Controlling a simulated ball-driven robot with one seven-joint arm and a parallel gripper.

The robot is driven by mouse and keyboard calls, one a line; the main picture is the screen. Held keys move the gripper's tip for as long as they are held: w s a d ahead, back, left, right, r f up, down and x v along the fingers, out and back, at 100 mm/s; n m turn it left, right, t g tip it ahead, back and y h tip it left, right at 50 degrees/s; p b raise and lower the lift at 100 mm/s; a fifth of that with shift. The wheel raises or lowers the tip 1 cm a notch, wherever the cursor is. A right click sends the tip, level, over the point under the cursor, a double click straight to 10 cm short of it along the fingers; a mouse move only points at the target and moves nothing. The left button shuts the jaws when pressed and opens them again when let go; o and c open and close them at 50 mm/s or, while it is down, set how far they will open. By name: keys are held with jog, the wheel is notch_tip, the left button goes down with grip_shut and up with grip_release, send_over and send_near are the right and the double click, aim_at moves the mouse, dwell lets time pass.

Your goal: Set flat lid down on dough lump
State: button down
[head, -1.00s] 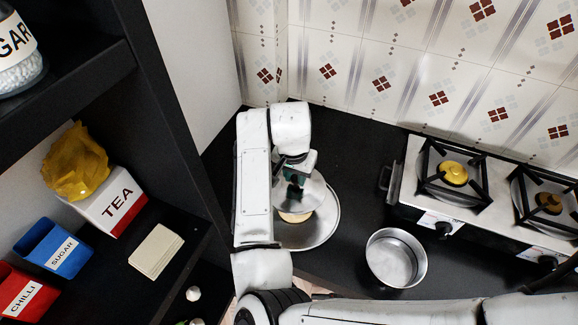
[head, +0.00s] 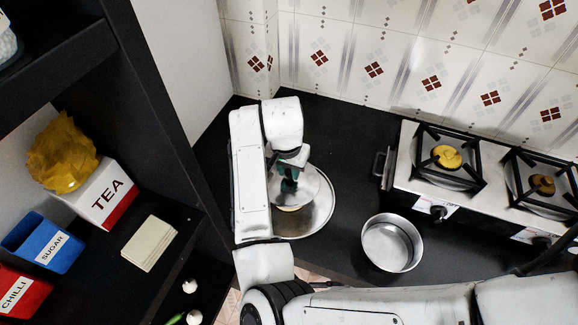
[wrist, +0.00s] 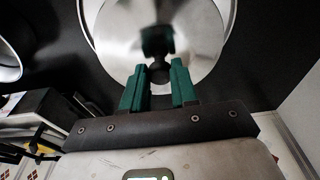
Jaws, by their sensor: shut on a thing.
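My gripper (head: 289,182) is shut on the dark knob of the flat lid (head: 311,188). In the wrist view, the green fingers of my gripper (wrist: 158,75) stand either side of the knob, and the shiny round lid (wrist: 115,55) spreads beyond them. The lid is over a wide round metal plate or tray (head: 326,218) on the black counter. A thin tan edge of the dough lump (head: 290,209) shows below the lid in the head view; the rest is hidden. I cannot tell whether lid and dough touch.
An open metal pot (head: 391,243) stands right of the plate. The stove (head: 398,160) is farther right, and the tiled wall is behind. A dark shelf holds the TEA box (head: 102,194), the blue SUGAR box (head: 43,243) and the red CHILLI box (head: 22,292) at left.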

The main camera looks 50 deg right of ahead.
jog(key=shift+f+b, duration=1.35)
jog(key=shift+f, duration=1.2)
jog(key=shift+f, duration=0.45)
jog(key=c, duration=0.8)
grip_release()
jog(key=shift+r, duration=0.1)
jog(key=r, duration=0.3)
jog(key=a+r+b, duration=0.1)
jog(key=r, duration=0.6)
jog(key=shift+s+a+r, duration=0.25)
jog(key=shift+s, duration=0.05)
